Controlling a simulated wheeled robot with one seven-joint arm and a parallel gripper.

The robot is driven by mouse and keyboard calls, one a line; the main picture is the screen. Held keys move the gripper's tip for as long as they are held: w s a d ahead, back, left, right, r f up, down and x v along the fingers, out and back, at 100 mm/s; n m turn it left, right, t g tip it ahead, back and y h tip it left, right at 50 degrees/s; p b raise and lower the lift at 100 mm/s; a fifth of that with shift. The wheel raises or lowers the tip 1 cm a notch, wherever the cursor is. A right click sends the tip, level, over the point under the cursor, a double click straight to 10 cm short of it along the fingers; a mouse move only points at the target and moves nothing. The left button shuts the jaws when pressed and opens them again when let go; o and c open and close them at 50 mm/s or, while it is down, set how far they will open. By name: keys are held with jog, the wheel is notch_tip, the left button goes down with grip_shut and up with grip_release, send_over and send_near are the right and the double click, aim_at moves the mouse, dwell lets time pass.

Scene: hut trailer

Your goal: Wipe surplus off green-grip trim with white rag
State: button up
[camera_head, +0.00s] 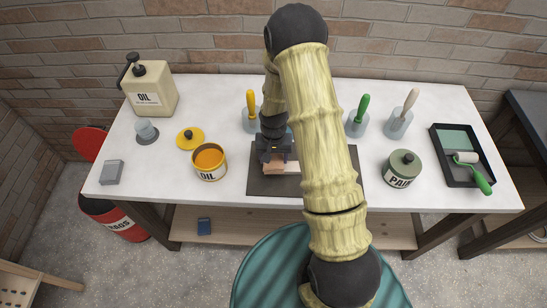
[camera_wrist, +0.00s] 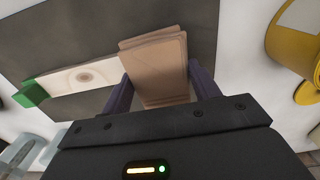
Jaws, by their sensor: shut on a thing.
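My gripper (camera_head: 276,160) is over the dark mat (camera_head: 260,187) at the middle of the bench. It is shut on a tan, layered pad like a folded rag (camera_wrist: 155,62), which looks tan, not white; it also shows in the head view (camera_head: 273,169). The pale trim (camera_wrist: 85,77) lies on the mat, with a round mark on it and a green grip (camera_wrist: 31,93) at its left end in the wrist view. The pad covers the trim's other end; I cannot tell whether they touch. In the head view my arm hides the grip.
An open oil tin (camera_head: 209,163) and yellow lid (camera_head: 190,138) are left of the mat. Handled tools stand in holders behind. A paint tin (camera_head: 402,169) and roller tray (camera_head: 447,137) are right. A grey block (camera_head: 112,172) lies left, above a red rags bin (camera_head: 122,222).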

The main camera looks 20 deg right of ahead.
jog(key=shift+r+p, duration=1.55)
jog(key=shift+r, duration=1.05)
jog(key=shift+f, duration=0.15)
